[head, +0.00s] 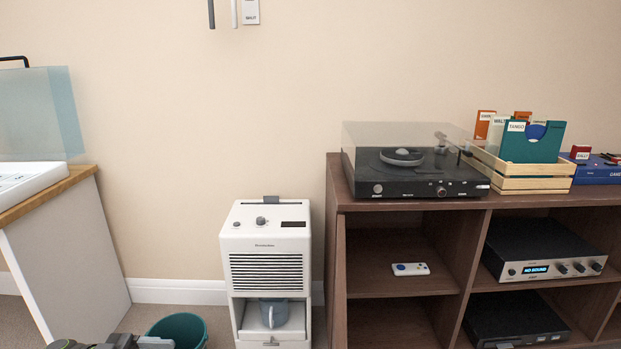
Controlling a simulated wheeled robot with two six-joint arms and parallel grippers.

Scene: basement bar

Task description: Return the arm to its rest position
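A small grey and black part of my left arm, apparently the gripper end (150,342), shows at the bottom edge on the left, in front of a teal bin (180,328). Most of it is cut off by the frame, so I cannot tell whether its fingers are open or shut, and no held object shows. My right arm and gripper are not in view.
A white dehumidifier (266,240) with a grey-blue container in its lower bay stands by the wall. Right of it, a brown shelf unit (333,240) carries a turntable (420,178) and a wooden record crate (520,185). A white-sided counter (70,250) stands left.

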